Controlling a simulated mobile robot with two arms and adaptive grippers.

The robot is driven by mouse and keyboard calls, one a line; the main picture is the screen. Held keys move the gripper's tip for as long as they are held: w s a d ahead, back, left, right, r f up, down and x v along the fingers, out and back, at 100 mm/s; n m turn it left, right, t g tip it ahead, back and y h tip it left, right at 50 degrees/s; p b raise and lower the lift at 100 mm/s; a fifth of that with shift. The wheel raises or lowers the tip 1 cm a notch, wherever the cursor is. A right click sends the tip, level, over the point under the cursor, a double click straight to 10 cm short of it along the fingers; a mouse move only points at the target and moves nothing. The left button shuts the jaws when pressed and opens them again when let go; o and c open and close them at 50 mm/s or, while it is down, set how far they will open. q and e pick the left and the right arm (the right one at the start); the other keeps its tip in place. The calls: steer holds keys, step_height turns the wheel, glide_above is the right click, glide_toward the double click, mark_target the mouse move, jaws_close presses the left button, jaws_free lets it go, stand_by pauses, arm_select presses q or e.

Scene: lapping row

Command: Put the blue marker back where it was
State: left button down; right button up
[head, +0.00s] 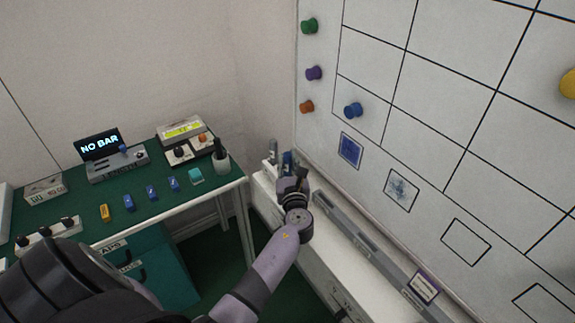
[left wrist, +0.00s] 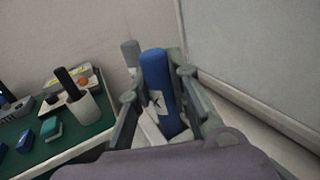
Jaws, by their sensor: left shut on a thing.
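The blue marker (left wrist: 158,85) stands upright between the fingers of my left gripper (left wrist: 158,100) in the left wrist view. In the head view my left gripper (head: 290,182) is over the far end of the white ledge under the board. The top of the blue marker (head: 287,160) shows just beyond it. The gripper is shut on the marker, and the fingers hide part of it. I cannot tell whether the marker's lower end touches the ledge. A grey cylinder (left wrist: 130,53) stands close beside the marker, also visible in the head view (head: 272,152).
The whiteboard (head: 430,120) with coloured magnets rises right of the gripper. A long grey bar (head: 350,235) lies along the ledge. The green table (head: 150,200) at left holds several small blocks, a display and a white cup (head: 221,161) with a dark handle in it.

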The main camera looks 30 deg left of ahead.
arm_select(q)
steer(key=shift+f, duration=0.25)
steer(key=shift+f, duration=0.15)
steer(key=c, duration=1.5)
jaws_free()
steer(key=shift+r, duration=0.35)
steer(key=b+v, duration=0.1)
steer(key=v, duration=1.1)
steer(key=shift+f, duration=0.1)
steer(key=shift+s+a, duration=0.1)
